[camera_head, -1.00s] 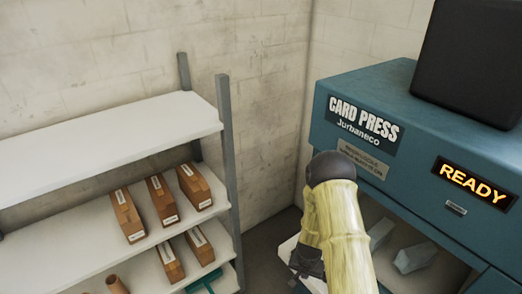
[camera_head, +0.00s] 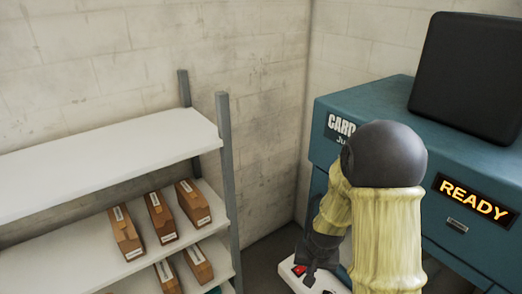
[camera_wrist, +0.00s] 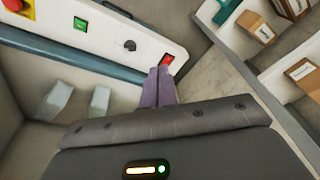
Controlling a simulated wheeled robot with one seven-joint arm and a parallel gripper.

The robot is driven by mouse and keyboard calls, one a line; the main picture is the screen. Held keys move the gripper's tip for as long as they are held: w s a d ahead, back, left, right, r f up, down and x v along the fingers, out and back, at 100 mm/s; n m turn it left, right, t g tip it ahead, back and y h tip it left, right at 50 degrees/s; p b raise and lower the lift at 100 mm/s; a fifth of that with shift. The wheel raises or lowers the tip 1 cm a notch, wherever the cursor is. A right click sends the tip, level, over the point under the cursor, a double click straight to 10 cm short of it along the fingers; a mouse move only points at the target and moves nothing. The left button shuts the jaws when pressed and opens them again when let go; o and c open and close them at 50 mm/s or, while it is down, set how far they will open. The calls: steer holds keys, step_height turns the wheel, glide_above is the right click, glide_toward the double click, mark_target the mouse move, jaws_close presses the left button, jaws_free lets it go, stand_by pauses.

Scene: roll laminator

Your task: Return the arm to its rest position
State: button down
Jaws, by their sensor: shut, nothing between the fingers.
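My gripper (camera_wrist: 160,88) is shut and empty in the wrist view, its two purplish fingers side by side. The fingertips appear just beside a red rocker switch (camera_wrist: 168,60) on a white control panel (camera_wrist: 105,42); I cannot tell whether they touch it. In the head view my gripper (camera_head: 309,280) is a small dark shape over the panel, low in the picture. My yellow-sleeved arm is folded, with its dark elbow in front of the teal card press (camera_head: 360,90). The press's display (camera_head: 473,199) reads READY.
White shelves (camera_head: 110,150) with several brown boxes (camera_head: 160,217) stand at the left. A black box (camera_head: 470,75) sits on the press. The panel also carries a green button (camera_wrist: 80,24), a dark knob (camera_wrist: 130,45) and a red emergency stop (camera_wrist: 14,5). Bare floor separates panel and shelves.

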steer(key=s+d+r+n, duration=0.1)
steer(key=s+r+n, duration=0.1)
steer(key=s+r, duration=0.9)
steer(key=shift+r, duration=0.3)
steer(key=shift+w, duration=0.1)
